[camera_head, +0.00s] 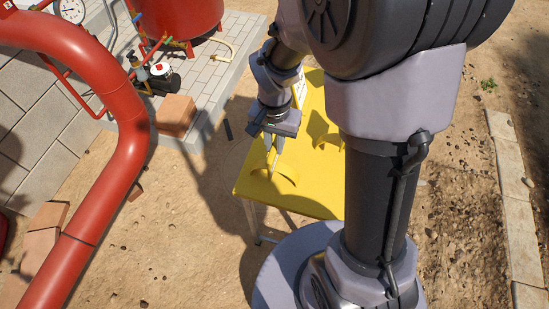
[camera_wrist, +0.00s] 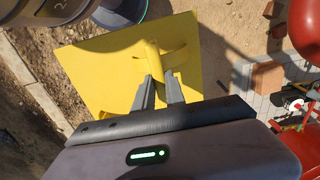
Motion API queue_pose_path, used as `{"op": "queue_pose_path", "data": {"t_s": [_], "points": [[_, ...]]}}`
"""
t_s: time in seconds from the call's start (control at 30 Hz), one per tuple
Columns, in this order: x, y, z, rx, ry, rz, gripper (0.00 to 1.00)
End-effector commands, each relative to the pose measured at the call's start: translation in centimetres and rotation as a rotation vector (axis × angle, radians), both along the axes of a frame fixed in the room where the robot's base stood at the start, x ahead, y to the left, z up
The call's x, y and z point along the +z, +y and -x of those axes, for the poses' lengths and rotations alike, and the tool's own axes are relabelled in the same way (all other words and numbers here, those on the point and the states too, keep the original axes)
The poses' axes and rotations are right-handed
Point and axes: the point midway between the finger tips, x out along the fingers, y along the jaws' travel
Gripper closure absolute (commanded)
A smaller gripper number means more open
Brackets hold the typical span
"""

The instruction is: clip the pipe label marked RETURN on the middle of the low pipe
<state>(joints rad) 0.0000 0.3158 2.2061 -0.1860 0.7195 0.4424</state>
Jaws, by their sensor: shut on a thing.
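My gripper (camera_head: 272,158) is shut on a yellow curved piece, seemingly a pipe label (camera_wrist: 153,70), above the yellow table (camera_head: 246,182). In the wrist view, my gripper (camera_wrist: 160,84) has the piece between its fingertips. No marking can be read on it, so I cannot tell if it says RETURN. Another yellow shape (camera_head: 322,130) stands on the table, partly behind my arm. A thick red pipe (camera_head: 105,190) bends down along the left of the head view; I cannot tell whether it is the low pipe.
A gauge (camera_head: 72,8) is at the upper left. Bare ground lies between the red pipe and the table. Curb stones (camera_head: 517,215) run along the right.

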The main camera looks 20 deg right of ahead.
Motion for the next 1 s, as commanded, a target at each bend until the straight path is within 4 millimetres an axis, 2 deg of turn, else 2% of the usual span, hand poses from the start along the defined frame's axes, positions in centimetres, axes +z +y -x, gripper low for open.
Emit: {"op": "queue_pose_path", "data": {"t_s": [0.27, 0.73, 0.97, 1.0], "points": [[0.4, 0.0, 0.0, 0.0, 0.0, 0.0, 1.0], [6.9, 0.0, 0.0, 0.0, 0.0, 0.0, 1.0], [7.0, 0.0, 0.0, 0.0, 0.001, -0.001, 1.0], [7.0, 0.0, 0.0, 0.0, 0.0, 0.0, 0.86]]}}
